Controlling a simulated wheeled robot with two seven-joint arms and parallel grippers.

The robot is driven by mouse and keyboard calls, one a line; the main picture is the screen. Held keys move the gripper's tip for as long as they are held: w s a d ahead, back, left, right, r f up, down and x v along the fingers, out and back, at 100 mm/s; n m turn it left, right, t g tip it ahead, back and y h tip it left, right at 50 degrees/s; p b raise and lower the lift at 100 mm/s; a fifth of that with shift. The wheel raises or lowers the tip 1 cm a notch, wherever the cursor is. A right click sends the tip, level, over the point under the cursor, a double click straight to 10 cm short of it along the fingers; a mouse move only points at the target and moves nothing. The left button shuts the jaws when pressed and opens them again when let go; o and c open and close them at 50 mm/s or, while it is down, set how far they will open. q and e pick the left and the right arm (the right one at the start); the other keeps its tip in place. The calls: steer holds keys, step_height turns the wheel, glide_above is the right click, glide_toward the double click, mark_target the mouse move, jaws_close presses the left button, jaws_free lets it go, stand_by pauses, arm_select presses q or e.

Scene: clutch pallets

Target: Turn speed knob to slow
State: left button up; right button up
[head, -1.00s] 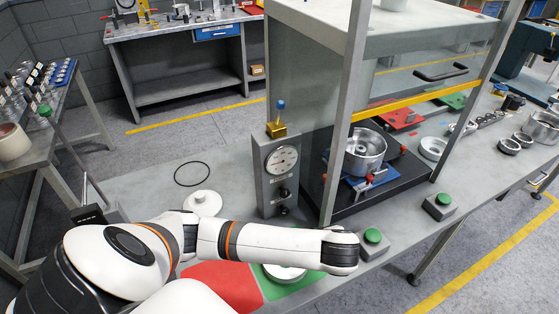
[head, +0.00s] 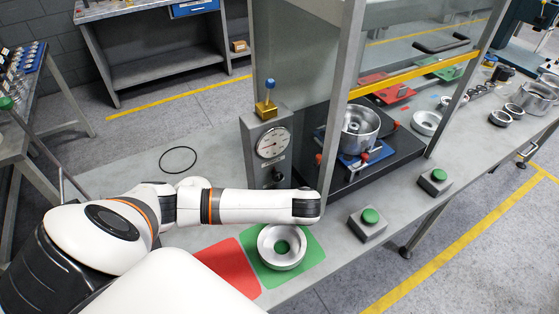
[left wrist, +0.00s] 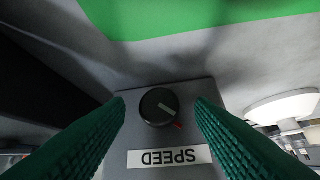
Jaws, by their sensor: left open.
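The speed knob (left wrist: 159,107) is round and black with a pale pointer line toward lower right in the left wrist view. A small red mark shows beside its rim, and an upside-down SPEED label (left wrist: 169,157) lies below it. My left gripper (left wrist: 160,103) is open, its green ribbed fingers on either side of the knob with gaps; I cannot tell its exact depth. In the head view the grey control box (head: 249,151) carries a dial gauge (head: 272,143) and an upper black knob (head: 278,176). My left arm hides the box's lower part and the gripper there.
A green mat (head: 312,246) with a silver ring (head: 283,247) and a red mat (head: 228,266) lie before my arm. The guarded press frame (head: 337,120) stands right of the box. Green-button boxes (head: 369,224) (head: 437,182) sit on the front edge.

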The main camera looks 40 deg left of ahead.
arm_select(q)
steer(key=shift+w+a+f, duration=0.15)
steer(key=shift+a+f, duration=0.15)
steer(key=shift+f, duration=0.05)
arm_select(e)
steer(key=shift+w+a, duration=0.2)
steer(key=shift+a, duration=0.3)
arm_select(q)
steer(key=c, duration=1)
steer(key=shift+o, duration=0.2)
arm_select(e)
steer(key=shift+d+r, duration=0.1)
steer(key=shift+d, duration=0.35)
steer(key=shift+r, duration=0.1)
